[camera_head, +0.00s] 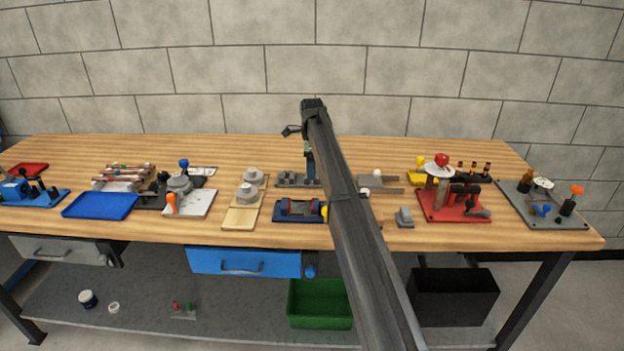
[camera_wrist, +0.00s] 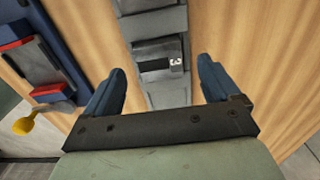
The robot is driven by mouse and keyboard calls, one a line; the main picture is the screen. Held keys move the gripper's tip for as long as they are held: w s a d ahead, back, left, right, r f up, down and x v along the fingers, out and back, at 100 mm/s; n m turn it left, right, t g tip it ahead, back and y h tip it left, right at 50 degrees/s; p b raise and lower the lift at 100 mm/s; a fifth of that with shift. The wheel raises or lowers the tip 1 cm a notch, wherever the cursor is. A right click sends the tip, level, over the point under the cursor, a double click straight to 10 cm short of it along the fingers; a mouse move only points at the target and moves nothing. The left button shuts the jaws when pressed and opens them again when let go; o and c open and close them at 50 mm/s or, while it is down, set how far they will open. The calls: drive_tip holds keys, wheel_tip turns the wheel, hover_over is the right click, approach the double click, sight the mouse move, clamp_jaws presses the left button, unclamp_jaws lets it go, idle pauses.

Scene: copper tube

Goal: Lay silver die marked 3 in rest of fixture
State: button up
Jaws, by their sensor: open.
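In the wrist view, a silver block (camera_wrist: 156,48) with a dark front face and a small pale marked patch lies on a long grey fixture (camera_wrist: 167,97). It looks like the die, but I cannot read the mark as a 3. The block appears to be seated in the middle of the fixture; its exact contact is unclear. My gripper (camera_wrist: 161,70) is open, with one blue finger on each side of the fixture and nothing held. In the head view the grey fixture (camera_head: 289,180) is on the bench, with my gripper (camera_head: 310,178) over its right part, partly hidden by my arm.
A dark blue fixture with red-topped parts (camera_head: 298,209) and a yellow knob (camera_wrist: 24,126) stands close by. A wooden board with grey round parts (camera_head: 240,217) is to the left. A grey block (camera_head: 404,217) and a red fixture (camera_head: 452,205) are to the right.

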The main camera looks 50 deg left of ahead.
wheel_tip(320, 180, down, 3)
drive_tip(key=shift+r, duration=0.2)
drive_tip(key=c, duration=1.5)
drive_tip(key=shift+r, duration=0.15)
wheel_tip(320, 180, up, 10)
drive_tip(key=s, duration=0.2)
drive_tip(key=s+d, duration=0.3)
drive_tip(key=s, duration=0.1)
drive_tip(key=s+d, duration=0.3)
drive_tip(key=s, duration=0.1)
drive_tip(key=s+d, duration=0.4)
drive_tip(key=shift+s+d+f, duration=0.1)
drive_tip(key=shift+s+f, duration=0.15)
drive_tip(key=shift+s, duration=0.05)
